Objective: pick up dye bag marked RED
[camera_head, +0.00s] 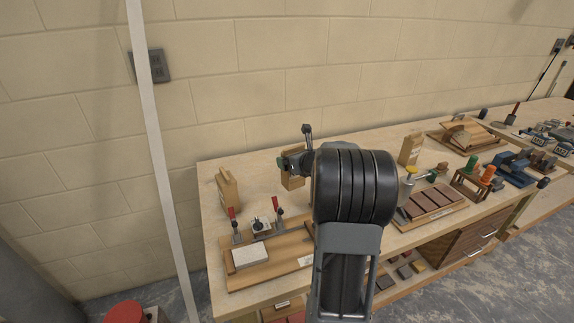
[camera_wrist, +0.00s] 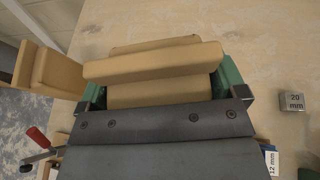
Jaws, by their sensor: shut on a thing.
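My gripper (camera_head: 294,163) is over the back of the bench, partly hidden behind my own arm. It is shut on a tan paper bag (camera_head: 292,182). In the wrist view, the folded top of this bag (camera_wrist: 150,63) sits between the green finger pads of my gripper (camera_wrist: 162,88). No marking can be read on it, so I cannot tell whether it says RED. I cannot tell if it touches the bench. A second tan bag (camera_head: 228,190) stands to the left and shows at the left of the wrist view (camera_wrist: 52,70). A third bag (camera_head: 411,148) stands farther right.
A wooden jig (camera_head: 270,268) with red-handled clamps is at the front left. A tray of brown bars (camera_head: 430,204) lies right of my arm. A metal block marked 20 mm (camera_wrist: 293,102) lies right of the gripper. The wall is close behind the bench.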

